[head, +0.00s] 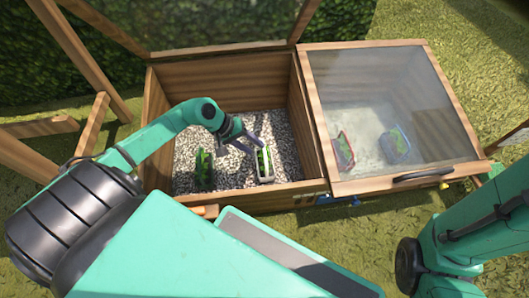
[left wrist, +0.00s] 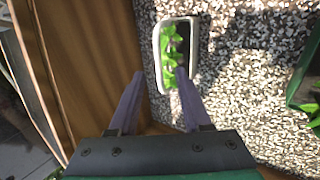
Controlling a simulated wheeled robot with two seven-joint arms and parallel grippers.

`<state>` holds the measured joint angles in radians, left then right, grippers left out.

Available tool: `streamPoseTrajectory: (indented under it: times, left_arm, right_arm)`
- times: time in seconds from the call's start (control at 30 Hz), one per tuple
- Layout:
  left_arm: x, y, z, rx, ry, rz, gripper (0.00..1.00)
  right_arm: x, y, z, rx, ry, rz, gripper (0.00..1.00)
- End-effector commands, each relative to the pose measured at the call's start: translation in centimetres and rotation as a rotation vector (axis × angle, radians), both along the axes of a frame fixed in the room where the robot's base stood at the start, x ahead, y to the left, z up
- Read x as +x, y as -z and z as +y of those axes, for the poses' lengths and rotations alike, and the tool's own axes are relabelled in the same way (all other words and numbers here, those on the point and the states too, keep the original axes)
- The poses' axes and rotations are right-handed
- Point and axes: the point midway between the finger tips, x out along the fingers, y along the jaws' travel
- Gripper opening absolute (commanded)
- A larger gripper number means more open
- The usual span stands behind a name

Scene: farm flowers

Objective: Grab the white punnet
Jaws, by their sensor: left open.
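The white punnet (head: 272,176), with green leaves in it, stands on gravel in the open left bay of the wooden cold frame. In the left wrist view the white punnet (left wrist: 158,48) lies just past the fingertips. My left gripper (head: 244,142) is open and empty above the punnet's far end. In the left wrist view my left gripper (left wrist: 159,72) has one finger left of the punnet's left rim and the other overlapping its near part. I cannot tell whether they touch. My right arm shows at the right, but its gripper is out of view.
A dark green planted punnet (head: 204,172) stands left of the white one. Wooden walls (head: 222,88) enclose the gravel bay. A glass lid (head: 385,85) covers the right bay, with a red punnet (head: 343,152) and a blue punnet (head: 396,147) under it.

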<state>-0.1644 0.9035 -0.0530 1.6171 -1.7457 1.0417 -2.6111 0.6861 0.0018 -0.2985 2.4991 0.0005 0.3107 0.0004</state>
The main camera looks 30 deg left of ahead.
Motion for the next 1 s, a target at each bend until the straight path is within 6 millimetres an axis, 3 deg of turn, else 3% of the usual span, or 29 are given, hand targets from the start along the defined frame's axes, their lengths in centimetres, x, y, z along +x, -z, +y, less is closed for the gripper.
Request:
streamPoseTrajectory:
  times: [0.03,0.17,0.3,0.4,0.63,0.67,0.77,0.8,1.0]
  left_arm:
    - [0.4,1.3,-0.4,-0.003,-0.002,-0.002,0.48]
    - [0.9,2.4,-1.1,-0.003,-0.003,-0.001,0.48]
    - [1.7,4.9,-2.5,-0.006,-0.004,-0.001,0.48]
    - [2.2,5.9,-3.2,-0.005,-0.005,0.000,0.48]
    - [2.4,5.9,-3.4,-0.001,-0.004,0.001,0.48]
    - [2.4,5.8,-3.4,-0.001,-0.004,0.001,0.45]
    - [2.3,5.9,-3.4,-0.002,-0.004,0.002,0.06]
    - [2.3,5.8,-3.4,-0.002,-0.004,0.002,0.00]
    - [2.3,5.9,-3.4,-0.002,-0.004,0.002,0.00]
  right_arm:
    - [0.1,1.2,0.0,0.000,-0.001,0.003,0.63]
    - [0.1,2.0,0.1,-0.001,0.000,0.004,0.63]
    - [-0.1,4.5,0.1,-0.002,0.001,-0.001,0.63]
    - [-0.2,5.1,0.1,-0.002,0.001,-0.003,0.63]
    - [-0.2,4.8,0.1,-0.003,0.001,-0.004,0.63]
    - [-0.3,4.8,0.1,-0.003,0.001,-0.005,0.63]
    - [-0.3,4.8,0.1,-0.003,0.001,-0.005,0.63]
    - [-0.3,4.8,0.1,-0.003,0.001,-0.005,0.63]
    - [-0.3,4.8,0.1,-0.003,0.001,-0.005,0.63]
